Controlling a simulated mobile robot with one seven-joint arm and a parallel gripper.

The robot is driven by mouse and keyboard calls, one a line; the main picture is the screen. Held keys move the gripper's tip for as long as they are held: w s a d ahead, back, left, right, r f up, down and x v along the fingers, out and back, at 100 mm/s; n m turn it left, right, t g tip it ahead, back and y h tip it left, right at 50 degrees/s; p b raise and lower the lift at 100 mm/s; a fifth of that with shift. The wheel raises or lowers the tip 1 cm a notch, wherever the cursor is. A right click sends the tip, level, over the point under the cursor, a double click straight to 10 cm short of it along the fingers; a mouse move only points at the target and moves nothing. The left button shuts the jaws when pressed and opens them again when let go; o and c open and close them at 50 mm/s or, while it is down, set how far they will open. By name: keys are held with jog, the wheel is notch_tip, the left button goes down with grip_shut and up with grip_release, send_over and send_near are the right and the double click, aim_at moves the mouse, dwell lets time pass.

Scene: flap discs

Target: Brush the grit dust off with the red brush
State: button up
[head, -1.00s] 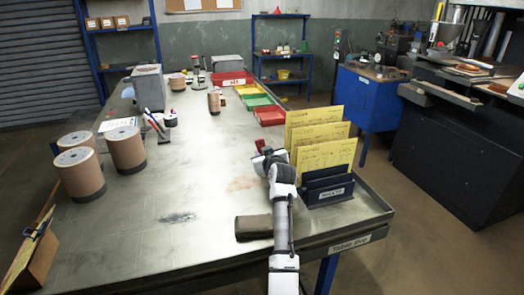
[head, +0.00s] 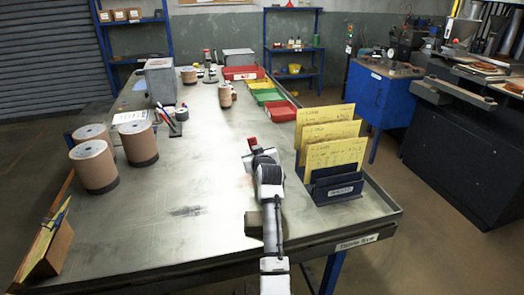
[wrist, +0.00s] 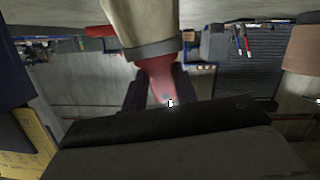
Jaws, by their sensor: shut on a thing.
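My gripper (head: 253,153) is shut on the red brush (head: 252,142). In the head view only a small red part of the brush shows above my gripper, over the right part of the table. In the wrist view my gripper (wrist: 159,88) has its dark fingers on both sides of the red handle (wrist: 158,74), with a wide pale bristle head (wrist: 135,22) beyond it. The bristle tips run out of the wrist view.
A dark rack of yellow cards (head: 335,187) stands close to the right of my arm. A brown block (head: 252,222) lies partly behind my arm. Several brown cylinders (head: 95,168) stand at the left. Coloured trays (head: 268,97) line the far right. The table's middle is clear.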

jog(key=shift+s+a+f+p, duration=0.1)
jog(key=shift+s+a+p, duration=0.35)
jog(key=shift+a, duration=1.15)
jog(key=shift+s+a+f+p, duration=0.15)
jog(key=shift+s+a, duration=0.45)
jog(key=shift+a, duration=1.05)
jog(key=shift+s+a+r+p, duration=0.1)
jog(key=shift+s+a+p, duration=0.35)
jog(key=shift+a, duration=1.15)
jog(key=shift+d, duration=3.55)
jog(key=shift+w+d+f+b, duration=0.1)
jog(key=shift+w+d+b, duration=0.5)
jog(key=shift+d, duration=0.95)
jog(key=shift+w+d+r+b, duration=0.1)
jog(key=shift+w+d+b, duration=0.55)
jog(key=shift+d, duration=0.9)
jog(key=shift+w+d+f+b, duration=0.1)
jog(key=shift+w+d+b, duration=0.2)
jog(key=shift+d+b, duration=0.9)
jog(key=s+a+p, duration=0.4)
jog(key=s+a, duration=0.2)
jog(key=a, duration=0.5)
jog(key=shift+a+p, duration=0.3)
jog(key=shift+p, duration=0.05)
